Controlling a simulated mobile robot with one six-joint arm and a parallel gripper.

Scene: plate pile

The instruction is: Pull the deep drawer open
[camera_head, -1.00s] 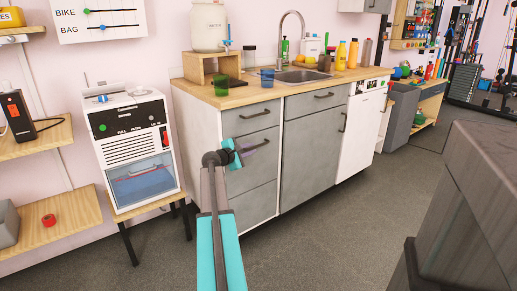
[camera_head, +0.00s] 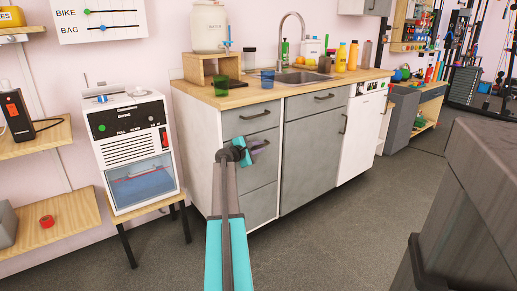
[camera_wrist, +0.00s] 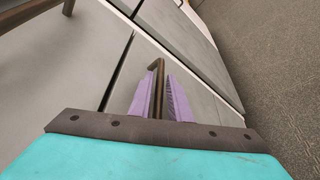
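The grey drawer column is at the left of the kitchen counter in the head view. A lower drawer front (camera_head: 262,172) sits below the top drawer (camera_head: 248,122); I cannot tell for sure which is the deep one. My gripper (camera_head: 260,146) is in front of the lower front, near its handle, and partly hides it. In the wrist view, my gripper's two purple fingers (camera_wrist: 160,88) are apart, with the dark bar handle (camera_wrist: 158,68) between them. A gap shows beside the bar, so the fingers do not look closed on it. The drawers look closed.
A white machine (camera_head: 133,150) on a small stand is at the left. A dark grey block (camera_head: 480,200) is at the right. The floor before the drawers is clear.

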